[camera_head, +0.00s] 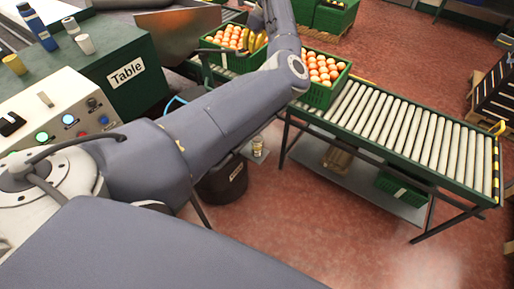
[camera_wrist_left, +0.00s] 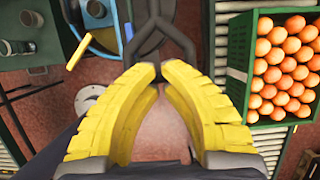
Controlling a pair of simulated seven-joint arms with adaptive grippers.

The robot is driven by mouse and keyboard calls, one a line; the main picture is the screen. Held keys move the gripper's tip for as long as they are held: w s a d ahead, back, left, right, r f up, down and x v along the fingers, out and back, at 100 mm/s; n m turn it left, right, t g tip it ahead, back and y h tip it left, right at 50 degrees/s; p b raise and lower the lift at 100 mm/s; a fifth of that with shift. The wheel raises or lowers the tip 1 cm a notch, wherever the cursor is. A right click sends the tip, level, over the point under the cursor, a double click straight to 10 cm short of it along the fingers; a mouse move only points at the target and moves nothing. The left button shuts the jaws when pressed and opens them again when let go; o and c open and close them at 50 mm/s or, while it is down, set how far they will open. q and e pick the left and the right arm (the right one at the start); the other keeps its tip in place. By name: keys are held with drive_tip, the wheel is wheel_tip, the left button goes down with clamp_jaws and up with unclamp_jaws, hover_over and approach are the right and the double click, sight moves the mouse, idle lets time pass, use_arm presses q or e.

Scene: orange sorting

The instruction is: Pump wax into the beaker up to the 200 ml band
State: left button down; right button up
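A small pale container (camera_head: 258,147), possibly the beaker, stands low beside a dark bucket (camera_head: 222,182). Its markings and fill level are too small to read. I cannot clearly identify the wax pump. My left gripper (camera_head: 252,41) is in front of a crate of oranges in the head view. In the left wrist view its yellow fingers (camera_wrist_left: 158,74) are apart, with floor showing between them. A dark forked bar (camera_wrist_left: 178,32) shows at the fingertips; I cannot tell whether they touch it. My right gripper is not in view.
Green crates of oranges (camera_head: 325,92) stand on a roller conveyor (camera_head: 415,130). A green table (camera_head: 95,60) holds a blue bottle (camera_head: 38,28) and small cups. A button panel (camera_head: 60,110) is at the left. Red floor (camera_head: 320,235) is open in front of the conveyor.

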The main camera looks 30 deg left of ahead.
use_arm(q)
wheel_tip(320, 180, down, 15)
wheel_tip(320, 180, up, 17)
drive_tip(key=shift+f, duration=0.15)
drive_tip(key=shift+r, duration=0.3)
idle(0.8)
idle(0.5)
wheel_tip(320, 180, down, 17)
wheel_tip(320, 180, up, 17)
drive_tip(key=shift+r, duration=0.1)
idle(1.3)
drive_tip(key=shift+a, duration=0.1)
idle(0.5)
